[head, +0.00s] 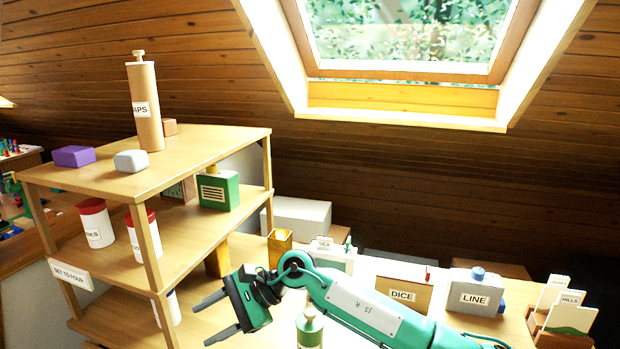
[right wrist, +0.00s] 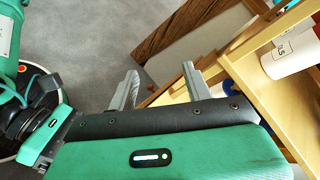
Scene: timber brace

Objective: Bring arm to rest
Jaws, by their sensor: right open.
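My right gripper (head: 207,321) is open, with its two grey fingers apart and nothing between them. It is in front of the wooden shelf unit (head: 205,150), low and near its right side, with the fingers pointing left. My right arm (head: 365,305), turquoise with a white label, comes in from the lower right. In the right wrist view the open fingers (right wrist: 160,76) stand over grey floor, with the shelf edge just to their right. My left gripper is not in view.
The shelf holds a tall MAPS tube (head: 146,105), a purple block (head: 74,156), a grey block (head: 131,161), red-lidded jars (head: 95,223) and a green canister (head: 218,188). Right of it, a table carries a DICE box (head: 403,294), a LINE box (head: 475,293) and a card rack (head: 566,318).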

